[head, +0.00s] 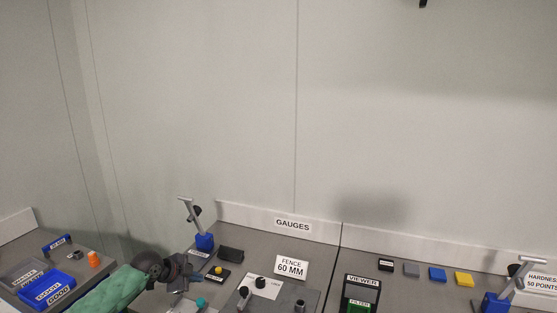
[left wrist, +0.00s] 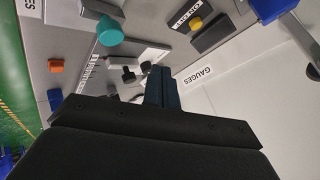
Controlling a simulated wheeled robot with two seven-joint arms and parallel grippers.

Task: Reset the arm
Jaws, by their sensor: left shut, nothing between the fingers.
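My left gripper (head: 190,271) is above the near left part of the gauges table in the head view, with my green-sleeved arm behind it. In the left wrist view its dark fingers (left wrist: 161,84) are together with nothing between them. My right gripper is not in view.
A blue-based stand (head: 205,242) and a black block with a yellow knob (head: 218,272) stand close to my left gripper. A "FENCE 60 MM" sign (head: 291,267), a green viewer (head: 361,292) and a blue tray (head: 46,287) are also in view. A pale wall rises behind.

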